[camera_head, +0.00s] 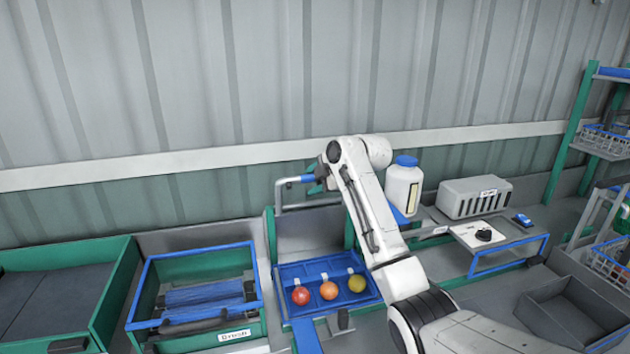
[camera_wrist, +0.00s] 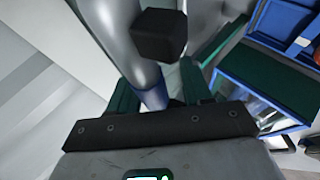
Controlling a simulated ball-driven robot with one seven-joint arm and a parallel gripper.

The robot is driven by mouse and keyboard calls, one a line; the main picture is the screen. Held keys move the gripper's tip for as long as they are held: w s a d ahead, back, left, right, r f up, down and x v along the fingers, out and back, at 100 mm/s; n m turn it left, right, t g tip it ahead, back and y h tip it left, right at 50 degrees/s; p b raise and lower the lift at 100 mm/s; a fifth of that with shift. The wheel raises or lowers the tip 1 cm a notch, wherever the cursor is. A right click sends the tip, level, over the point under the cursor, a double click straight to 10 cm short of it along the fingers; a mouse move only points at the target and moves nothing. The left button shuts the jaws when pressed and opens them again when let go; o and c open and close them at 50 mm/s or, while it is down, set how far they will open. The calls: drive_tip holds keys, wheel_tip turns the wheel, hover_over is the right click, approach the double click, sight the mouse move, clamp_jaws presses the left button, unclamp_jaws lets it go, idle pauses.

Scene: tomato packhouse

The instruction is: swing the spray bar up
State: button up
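The spray bar (camera_head: 288,182) is a bent grey pipe with a blue sleeve, standing over the back of the blue wash tray (camera_head: 282,283). Its upper arm is about level in the head view. My gripper (camera_head: 318,180) is at the blue-sleeved end. In the wrist view the pipe (camera_wrist: 148,70) runs between the green fingers of my gripper (camera_wrist: 158,92), which look closed on the blue sleeve; the contact itself is partly hidden. A black block (camera_wrist: 160,35) shows close in front of the pipe in that view.
Red (camera_head: 301,295), orange (camera_head: 329,290) and yellow (camera_head: 357,283) tomatoes lie in the tray. A white jug (camera_head: 403,188) with a blue cap stands close right of my arm. A grey box (camera_head: 474,198) is farther right, a green-blue crate (camera_head: 240,330) left. The wall behind is bare.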

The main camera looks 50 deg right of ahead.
drive_tip(key=shift+r, duration=0.1)
drive_tip(key=d+b+v, duration=0.1)
drive_tip(key=b+v, duration=0.1)
drive_tip(key=v, duration=0.8)
drive_tip(key=shift+s+a+r, duration=0.15)
drive_tip(key=shift+s+a, duration=0.2)
drive_tip(key=shift+a, duration=0.15)
